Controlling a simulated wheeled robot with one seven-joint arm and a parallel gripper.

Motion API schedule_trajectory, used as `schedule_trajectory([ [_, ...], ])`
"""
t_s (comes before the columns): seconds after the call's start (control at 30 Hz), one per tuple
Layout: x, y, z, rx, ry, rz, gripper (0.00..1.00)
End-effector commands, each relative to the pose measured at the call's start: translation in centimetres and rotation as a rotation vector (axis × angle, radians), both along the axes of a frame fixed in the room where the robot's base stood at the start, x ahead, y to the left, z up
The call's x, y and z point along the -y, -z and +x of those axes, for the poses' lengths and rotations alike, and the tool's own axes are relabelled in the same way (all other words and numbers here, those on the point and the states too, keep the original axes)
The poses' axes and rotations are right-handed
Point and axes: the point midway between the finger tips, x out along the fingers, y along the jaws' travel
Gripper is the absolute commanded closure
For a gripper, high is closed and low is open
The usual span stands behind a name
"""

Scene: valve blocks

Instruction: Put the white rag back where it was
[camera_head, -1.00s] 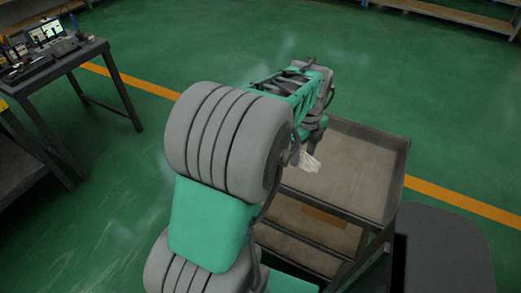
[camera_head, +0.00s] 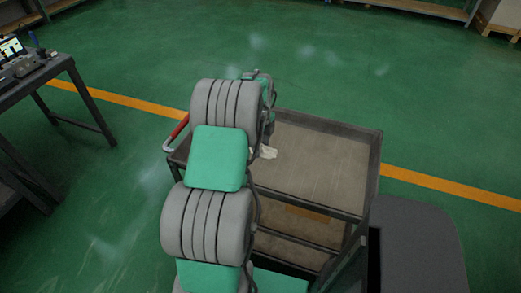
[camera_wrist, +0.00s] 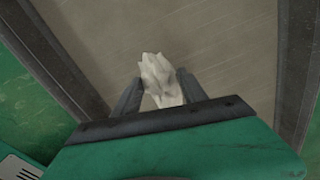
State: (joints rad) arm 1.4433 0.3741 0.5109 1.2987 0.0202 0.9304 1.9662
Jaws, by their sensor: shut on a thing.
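The white rag (camera_wrist: 158,78) is crumpled between the two fingers of my gripper (camera_wrist: 157,92) in the wrist view. The fingers are shut on it, and it sticks out beyond their tips. In the head view the rag (camera_head: 268,152) shows as a small pale patch just right of my arm, over the left part of the cart's top tray (camera_head: 325,165). I cannot tell whether the rag touches the tray surface.
The cart has raised rims, a red handle (camera_head: 180,126) at its left and a lower shelf (camera_head: 295,247). Its top tray looks otherwise bare. A dark table (camera_head: 40,75) with a laptop stands at the far left.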

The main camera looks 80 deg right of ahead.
Motion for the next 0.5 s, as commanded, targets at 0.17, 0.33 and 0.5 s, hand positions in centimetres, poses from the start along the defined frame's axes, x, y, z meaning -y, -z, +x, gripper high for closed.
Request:
schedule_trajectory([
  [0.17,0.7,1.8,0.5,0.000,0.001,0.002,0.88],
  [0.33,0.7,4.0,0.5,0.000,0.002,0.000,0.88],
  [0.5,0.7,4.1,0.5,0.000,0.002,-0.001,0.88],
])
